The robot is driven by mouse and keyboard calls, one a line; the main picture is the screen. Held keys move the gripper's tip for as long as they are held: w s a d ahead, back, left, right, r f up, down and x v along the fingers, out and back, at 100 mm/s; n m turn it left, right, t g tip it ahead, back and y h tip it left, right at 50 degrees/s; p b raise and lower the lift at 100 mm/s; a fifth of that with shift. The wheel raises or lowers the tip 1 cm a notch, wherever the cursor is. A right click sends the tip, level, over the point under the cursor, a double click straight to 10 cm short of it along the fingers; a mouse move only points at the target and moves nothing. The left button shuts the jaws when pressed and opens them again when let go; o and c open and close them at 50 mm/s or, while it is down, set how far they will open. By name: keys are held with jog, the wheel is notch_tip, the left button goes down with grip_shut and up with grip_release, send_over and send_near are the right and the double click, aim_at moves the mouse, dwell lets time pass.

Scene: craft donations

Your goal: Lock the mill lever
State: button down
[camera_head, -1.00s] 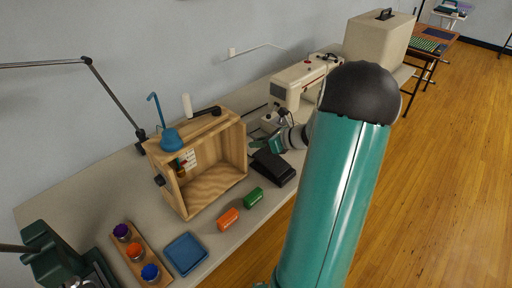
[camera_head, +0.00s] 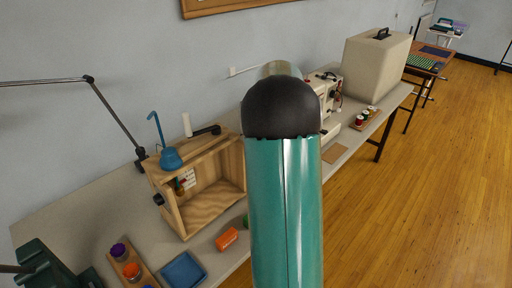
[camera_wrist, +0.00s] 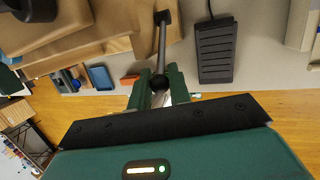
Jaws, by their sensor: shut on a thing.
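The wooden box (camera_head: 212,205) stands open-fronted on the bench in the head view. In the wrist view, a grey metal lever (camera_wrist: 161,45) runs from a black mount by the wooden box (camera_wrist: 75,50) to a round black knob (camera_wrist: 158,84). My gripper (camera_wrist: 159,90) has its green fingers on both sides of the knob and is shut on it. In the head view my own arm hides the gripper and the lever. Whether the lever is locked cannot be told.
A black foot pedal (camera_wrist: 214,50) lies beside the lever. A blue tray (camera_head: 183,271) and an orange block (camera_head: 227,239) lie before the box. A sewing machine (camera_head: 326,92) and a beige case (camera_head: 376,65) stand farther along the bench.

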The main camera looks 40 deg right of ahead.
jog(key=shift+w+r+g, duration=0.15)
jog(key=shift+g, duration=0.15)
jog(key=shift+r, duration=0.1)
jog(key=c, duration=1.3)
grip_release()
jog(key=shift+w, duration=0.1)
jog(key=v, duration=1.3)
jog(key=shift+r, duration=0.4)
